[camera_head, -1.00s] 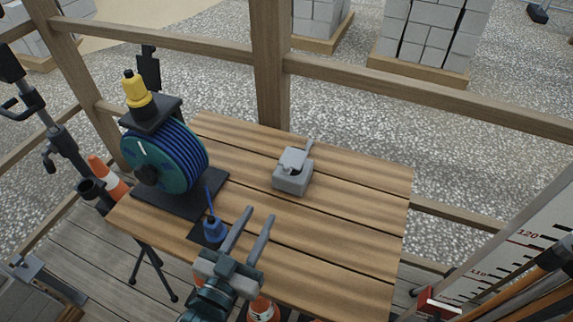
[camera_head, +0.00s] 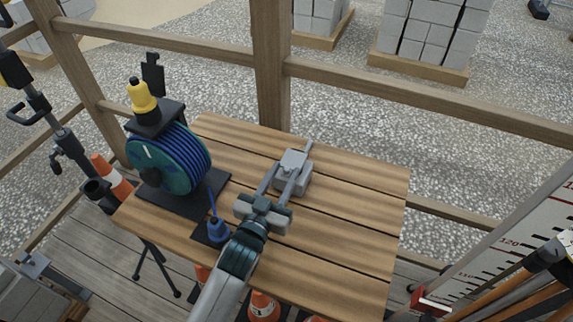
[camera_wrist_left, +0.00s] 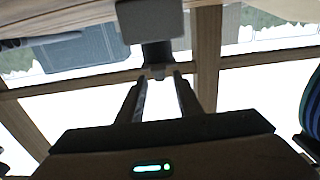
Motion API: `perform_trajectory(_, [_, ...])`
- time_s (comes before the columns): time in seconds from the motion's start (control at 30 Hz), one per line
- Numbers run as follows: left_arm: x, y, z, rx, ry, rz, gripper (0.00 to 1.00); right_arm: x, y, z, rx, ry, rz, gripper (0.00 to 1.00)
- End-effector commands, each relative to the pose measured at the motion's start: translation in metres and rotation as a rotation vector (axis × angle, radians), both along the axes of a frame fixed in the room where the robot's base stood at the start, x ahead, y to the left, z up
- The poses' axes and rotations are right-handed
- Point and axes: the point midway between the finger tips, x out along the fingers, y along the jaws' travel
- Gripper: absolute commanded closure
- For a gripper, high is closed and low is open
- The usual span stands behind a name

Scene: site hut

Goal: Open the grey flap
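A small grey box stands on the wooden table (camera_head: 355,215), with the grey flap (camera_head: 293,160) lying over its top and a thin grey piece sticking out at the back right. My left gripper (camera_head: 287,176) reaches in from the front with its two fingers apart, its tips at the near side of the box. They hide part of the box; contact cannot be told. In the left wrist view the gripper (camera_wrist_left: 159,80) is open, and a light grey block (camera_wrist_left: 150,20), apparently the box, is above the tips with a darker piece below it. My right gripper is not in view.
A blue cable reel (camera_head: 170,158) on a black base stands at the table's left, with a yellow-topped bottle (camera_head: 142,97) above it. A wooden railing (camera_head: 420,95) runs behind. The table's right side is clear.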

Motion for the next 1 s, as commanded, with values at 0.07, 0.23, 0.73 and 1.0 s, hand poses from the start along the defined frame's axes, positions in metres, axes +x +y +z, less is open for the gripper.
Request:
perform_trajectory(0.07, [0.009, -0.004, 0.001, 0.0, 0.0, 0.0, 0.68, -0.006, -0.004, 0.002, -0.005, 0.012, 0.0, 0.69])
perform_trajectory(0.23, [0.02, -0.008, 0.0, 0.0, -0.001, 0.0, 0.68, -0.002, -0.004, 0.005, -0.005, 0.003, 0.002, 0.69])
perform_trajectory(0.73, [0.022, -0.009, 0.0, 0.0, 0.0, 0.0, 1.0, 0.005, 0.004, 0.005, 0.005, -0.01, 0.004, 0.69])
perform_trajectory(1.0, [0.023, -0.009, 0.001, 0.001, 0.003, 0.0, 1.0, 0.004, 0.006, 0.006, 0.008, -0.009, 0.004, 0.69])
